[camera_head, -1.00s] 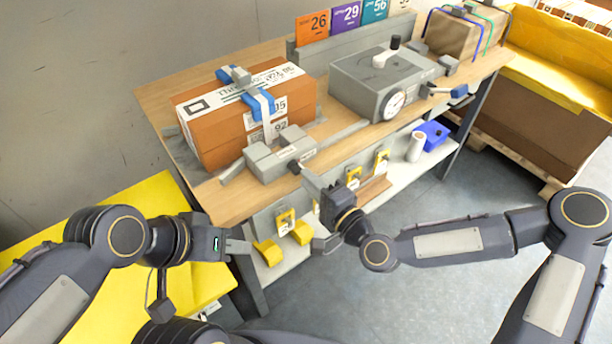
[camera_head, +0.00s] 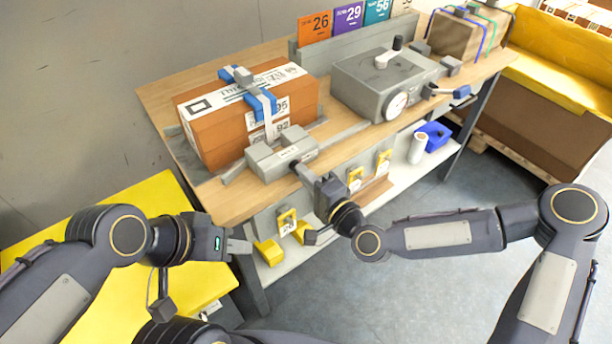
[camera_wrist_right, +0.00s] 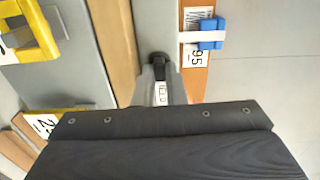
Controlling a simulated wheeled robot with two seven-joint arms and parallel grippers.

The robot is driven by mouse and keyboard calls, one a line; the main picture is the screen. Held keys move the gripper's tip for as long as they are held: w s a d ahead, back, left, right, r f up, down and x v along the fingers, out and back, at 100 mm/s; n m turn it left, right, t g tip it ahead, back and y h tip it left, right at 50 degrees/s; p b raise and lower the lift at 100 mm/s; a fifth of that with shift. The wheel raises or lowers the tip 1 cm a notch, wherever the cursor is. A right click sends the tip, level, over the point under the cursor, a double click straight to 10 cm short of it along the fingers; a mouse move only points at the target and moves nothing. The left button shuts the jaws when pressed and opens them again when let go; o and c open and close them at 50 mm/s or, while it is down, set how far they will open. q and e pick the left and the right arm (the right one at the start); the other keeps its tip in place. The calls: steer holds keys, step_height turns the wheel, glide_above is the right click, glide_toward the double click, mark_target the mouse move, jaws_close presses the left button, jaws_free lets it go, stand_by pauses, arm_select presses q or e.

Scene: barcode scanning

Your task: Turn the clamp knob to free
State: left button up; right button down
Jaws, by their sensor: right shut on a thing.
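The grey clamp block (camera_head: 282,155) sits at the front edge of the bench, against an orange-brown box (camera_head: 215,138) with a blue-and-white strap fitting. The dark clamp knob (camera_wrist_right: 159,60) is at the block's front; the fingers hide part of it. My right gripper (camera_head: 298,169) reaches up to the block's front and is shut on the knob. In the right wrist view the fingers (camera_wrist_right: 160,80) stand on both sides of the knob. My left gripper (camera_head: 242,246) hangs left of the bench front, apart from the clamp; its finger gap is not clear.
A grey device with a dial (camera_head: 385,85) stands right of the box. A strapped brown parcel (camera_head: 465,35) is at the far right. The lower shelf holds a white roll (camera_head: 417,148), a blue item (camera_head: 436,134) and yellow tags. A yellow surface (camera_head: 130,215) lies at left.

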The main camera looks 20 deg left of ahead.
steer(key=shift+f+n+b, duration=0.15)
steer(key=shift+n+b, duration=8.75)
steer(key=shift+b, duration=0.4)
steer(key=c, duration=1.8)
jaws_free()
steer(key=shift+o, duration=0.2)
